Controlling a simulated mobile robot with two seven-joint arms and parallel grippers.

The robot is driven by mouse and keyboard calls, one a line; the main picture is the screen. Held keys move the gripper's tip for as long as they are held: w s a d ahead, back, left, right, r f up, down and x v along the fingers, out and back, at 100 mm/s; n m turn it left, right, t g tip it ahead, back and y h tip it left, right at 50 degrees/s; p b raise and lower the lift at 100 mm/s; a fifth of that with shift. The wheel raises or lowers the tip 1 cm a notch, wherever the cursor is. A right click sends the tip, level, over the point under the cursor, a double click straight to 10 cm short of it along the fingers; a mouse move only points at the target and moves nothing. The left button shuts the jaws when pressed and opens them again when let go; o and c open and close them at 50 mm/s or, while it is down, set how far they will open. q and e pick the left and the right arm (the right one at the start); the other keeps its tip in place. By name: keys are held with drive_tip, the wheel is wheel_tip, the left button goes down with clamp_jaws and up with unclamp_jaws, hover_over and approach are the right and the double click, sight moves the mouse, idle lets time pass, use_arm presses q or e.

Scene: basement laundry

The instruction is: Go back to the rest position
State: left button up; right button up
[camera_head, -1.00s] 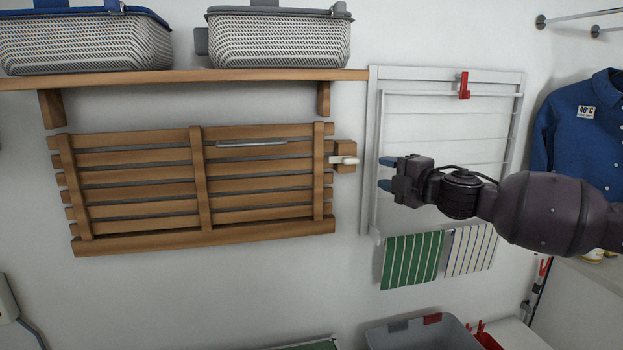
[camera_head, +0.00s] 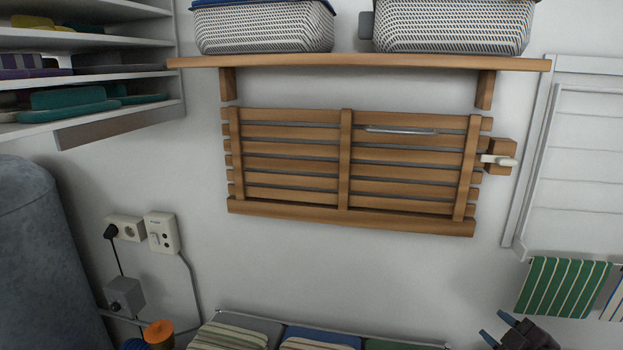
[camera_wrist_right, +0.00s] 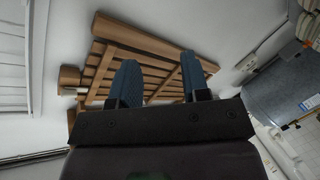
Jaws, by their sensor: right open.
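My right gripper (camera_head: 498,336) is at the bottom right edge of the head view, below the striped green cloth. Its two blue fingertips stand apart with nothing between them. In the right wrist view the blue fingers (camera_wrist_right: 160,82) are spread and empty, with the slatted wooden rack behind them. My left gripper is in neither view.
The slatted wooden rack (camera_head: 280,193) is on the wall, folded flat, with a pale peg (camera_head: 498,160) at its right. A wooden shelf (camera_head: 350,60) above bears two baskets. A white drying frame (camera_head: 530,165) and green striped cloth (camera_head: 563,287) are at the right.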

drive_tip(key=s+a+f+m+g+h, duration=0.1)
drive_tip(key=s+a+f+m, duration=0.4)
drive_tip(key=s+f, duration=0.5)
drive_tip(key=s+a+f+m+g+h, duration=0.1)
drive_tip(key=s+a+f+m, duration=0.3)
drive_tip(key=s+f, duration=0.6)
drive_tip(key=shift+s+a+f+m+g+h, duration=0.3)
drive_tip(key=shift+s+a+m+g, duration=0.15)
drive_tip(key=shift+g, duration=0.45)
